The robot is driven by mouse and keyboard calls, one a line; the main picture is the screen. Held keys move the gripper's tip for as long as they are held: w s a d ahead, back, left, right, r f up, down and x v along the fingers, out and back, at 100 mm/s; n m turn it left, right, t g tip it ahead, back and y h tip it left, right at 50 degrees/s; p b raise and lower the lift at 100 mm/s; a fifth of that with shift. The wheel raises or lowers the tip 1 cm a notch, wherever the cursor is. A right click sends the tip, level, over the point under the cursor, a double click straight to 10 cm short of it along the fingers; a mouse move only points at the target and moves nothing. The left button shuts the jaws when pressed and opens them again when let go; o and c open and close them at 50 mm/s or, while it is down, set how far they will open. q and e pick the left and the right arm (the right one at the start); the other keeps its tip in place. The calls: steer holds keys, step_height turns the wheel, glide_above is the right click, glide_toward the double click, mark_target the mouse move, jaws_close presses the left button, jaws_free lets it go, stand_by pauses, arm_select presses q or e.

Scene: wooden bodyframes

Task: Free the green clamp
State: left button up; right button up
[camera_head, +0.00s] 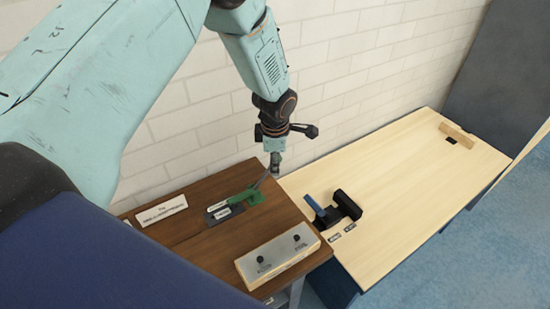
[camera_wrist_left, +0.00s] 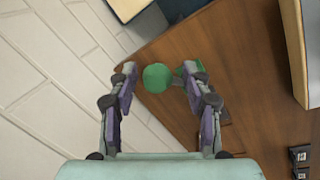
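The green clamp (camera_head: 243,197) sits on a dark plate on the brown wooden table, with its handle pointing up and to the right. In the left wrist view its round green end (camera_wrist_left: 156,78) shows between the two fingers, with more green (camera_wrist_left: 191,70) partly hidden behind the right finger. My left gripper (camera_head: 273,168) is just above the clamp's right end, pointing down. In the left wrist view its fingers stand apart on both sides of the green end; contact cannot be told. My right gripper is not in view.
A grey box with two black knobs (camera_head: 277,257) stands in front of the clamp. A white sign (camera_head: 161,211) lies to the left. A light wooden table (camera_head: 400,185) carries a black fixture with a blue handle (camera_head: 316,206). A white brick wall (camera_head: 330,52) runs close behind.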

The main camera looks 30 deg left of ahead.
arm_select(q)
steer(key=shift+w+f, duration=0.25)
steer(key=shift+w, duration=0.1)
steer(key=c, duration=0.3)
steer(key=shift+d, duration=0.1)
steer(key=shift+c, duration=0.9)
steer(key=shift+s+r, duration=0.15)
steer(key=shift+c, duration=1.3)
jaws_close()
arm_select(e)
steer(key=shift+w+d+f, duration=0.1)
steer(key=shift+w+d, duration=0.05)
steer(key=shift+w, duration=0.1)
arm_select(q)
steer(key=shift+b, duration=0.3)
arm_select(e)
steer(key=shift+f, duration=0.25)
